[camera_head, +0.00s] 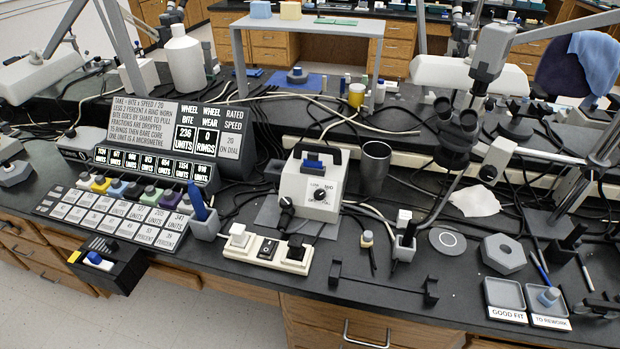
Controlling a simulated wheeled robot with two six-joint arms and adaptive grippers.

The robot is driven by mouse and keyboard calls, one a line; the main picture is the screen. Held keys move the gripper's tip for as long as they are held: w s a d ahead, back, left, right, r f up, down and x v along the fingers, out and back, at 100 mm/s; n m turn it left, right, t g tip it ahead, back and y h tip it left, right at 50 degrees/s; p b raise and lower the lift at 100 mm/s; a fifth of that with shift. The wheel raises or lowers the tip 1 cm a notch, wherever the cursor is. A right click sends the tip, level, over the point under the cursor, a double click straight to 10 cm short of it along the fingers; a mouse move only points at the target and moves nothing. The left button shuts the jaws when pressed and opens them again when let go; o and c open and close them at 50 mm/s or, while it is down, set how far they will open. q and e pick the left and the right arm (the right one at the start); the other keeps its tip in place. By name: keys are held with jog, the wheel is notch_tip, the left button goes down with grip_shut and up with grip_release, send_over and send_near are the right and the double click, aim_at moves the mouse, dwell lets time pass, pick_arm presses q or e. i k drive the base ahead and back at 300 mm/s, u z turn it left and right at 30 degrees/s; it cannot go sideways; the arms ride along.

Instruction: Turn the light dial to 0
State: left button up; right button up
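A white box (312,192) with a black carry handle stands at the middle of the bench. Its front carries a small round dark dial (320,195) with printing around it, including what looks like "LOW". The dial's exact setting is too small to read. A dark round fitting sits at the box's lower left front, and cables run beside the box. Neither of my grippers can be made out in this view, and nothing is seen touching the dial.
A power strip (266,249) with plugs and a switch lies in front of the box. A dark metal cup (374,168) stands to its right and a sloped display panel (170,130) to its left. A microscope (459,122) overhangs the right side. Cables cross the bench.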

aim_at(319, 195)
jog(key=k, duration=0.5)
jog(key=u, duration=1.65)
jog(key=i, duration=1.35)
jog(key=z, duration=2.2)
